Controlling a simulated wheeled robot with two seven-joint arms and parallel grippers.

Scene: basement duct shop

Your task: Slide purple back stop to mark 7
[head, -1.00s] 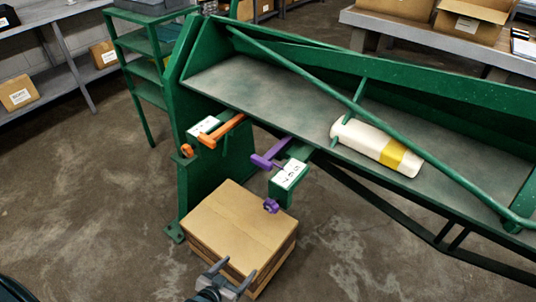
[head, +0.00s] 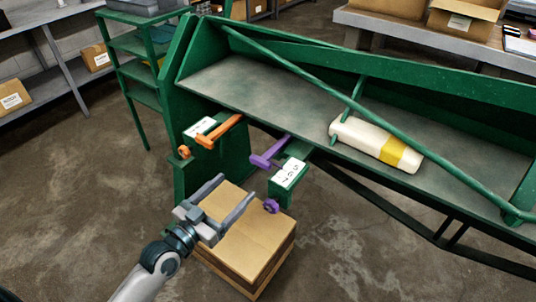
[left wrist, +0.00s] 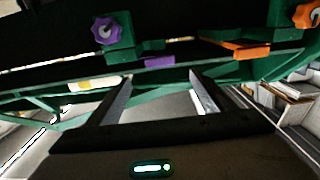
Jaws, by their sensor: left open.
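The purple back stop (head: 270,155) is a bar with a block end, at the front edge of the green machine's bed. Below it is a green bracket with a white number label (head: 289,173) and a purple knob (head: 271,206). The label's marks are too small to read surely. In the left wrist view the purple knob (left wrist: 105,30) shows at the top, with the purple stop (left wrist: 160,61) beside it. My left gripper (head: 235,193) is open and empty, above the cardboard box, left of the purple knob and apart from it. My right gripper is not in view.
An orange stop (head: 220,131) with its own label and knob sits left of the purple one. A cardboard box (head: 262,250) stands on the floor below. A cream bottle with a yellow band (head: 375,143) lies on the machine bed (head: 265,98).

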